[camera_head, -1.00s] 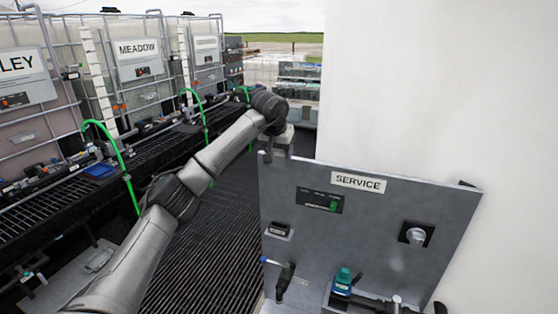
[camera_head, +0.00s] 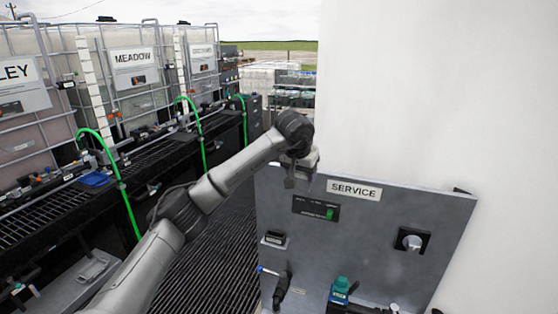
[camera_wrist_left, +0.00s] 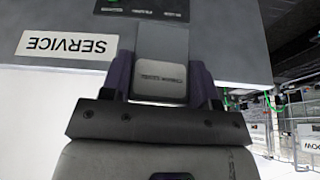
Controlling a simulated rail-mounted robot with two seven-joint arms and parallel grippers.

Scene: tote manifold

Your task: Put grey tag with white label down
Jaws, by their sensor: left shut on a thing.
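My left gripper (camera_head: 303,163) is at the top left edge of the grey service panel (camera_head: 375,235), left of its SERVICE sign (camera_head: 354,190). In the left wrist view my left gripper (camera_wrist_left: 160,72) is shut on the grey tag (camera_wrist_left: 160,88), which sits between the two dark fingers. The tag's face shows a line of small print, too small to read. The panel fills the top of that view, just beyond the tag. I cannot tell whether the tag touches it. My right gripper is in neither view.
The panel carries a small display (camera_head: 316,208), a round knob (camera_head: 411,242), a blue-handled valve (camera_head: 281,288) and a teal-capped fitting (camera_head: 341,288). A white wall (camera_head: 440,90) rises behind it. Caged tanks and green hoses (camera_head: 115,170) line the left, beside a dark grated floor (camera_head: 215,270).

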